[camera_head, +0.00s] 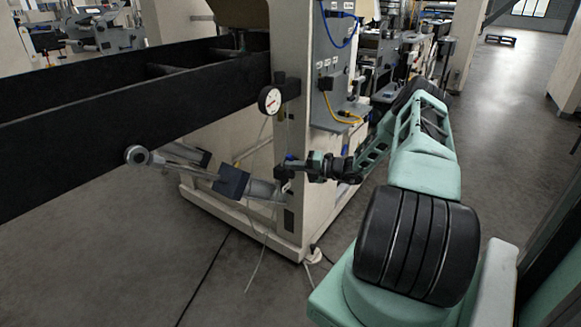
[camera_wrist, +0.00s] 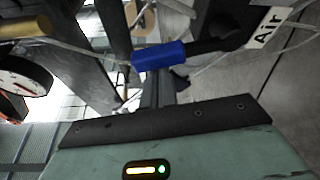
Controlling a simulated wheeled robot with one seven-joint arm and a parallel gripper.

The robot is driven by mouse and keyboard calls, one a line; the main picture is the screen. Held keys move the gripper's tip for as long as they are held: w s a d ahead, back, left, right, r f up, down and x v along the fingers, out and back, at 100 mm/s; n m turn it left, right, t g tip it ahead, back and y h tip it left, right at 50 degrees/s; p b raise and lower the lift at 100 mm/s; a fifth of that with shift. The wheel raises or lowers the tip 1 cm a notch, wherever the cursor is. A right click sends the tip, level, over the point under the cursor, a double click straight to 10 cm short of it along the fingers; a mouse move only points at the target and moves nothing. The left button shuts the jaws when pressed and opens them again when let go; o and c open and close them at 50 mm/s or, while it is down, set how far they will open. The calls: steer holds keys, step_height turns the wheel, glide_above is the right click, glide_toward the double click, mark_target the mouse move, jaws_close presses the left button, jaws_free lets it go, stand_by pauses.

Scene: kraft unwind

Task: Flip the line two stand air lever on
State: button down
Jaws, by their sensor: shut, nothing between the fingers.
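The air lever has a blue grip (camera_wrist: 158,55) on a dark arm, lying nearly level across the wrist view. A white tag reading "Air" (camera_wrist: 268,27) sits to its right. In the head view a small bit of blue (camera_head: 289,157) shows at the machine post, by the end of my arm. My gripper (camera_wrist: 156,76) is shut and empty, its dark fingers right at the blue grip's lower side. I cannot tell whether they touch it. In the head view my gripper (camera_head: 288,171) is at the post, its tips partly hidden.
A round pressure gauge (camera_head: 269,100) is on the post above my gripper; it also shows at the left of the wrist view (camera_wrist: 22,77). A black beam (camera_head: 130,95) runs left. A grey cylinder (camera_head: 262,189) sits low beside the post. Open floor (camera_head: 500,130) lies right.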

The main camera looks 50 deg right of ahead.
steer(key=shift+d+r+m, duration=0.3)
steer(key=shift+d+m, duration=0.4)
steer(key=shift+d, duration=0.25)
steer(key=shift+w+d+r, duration=0.1)
steer(key=shift+d, duration=0.15)
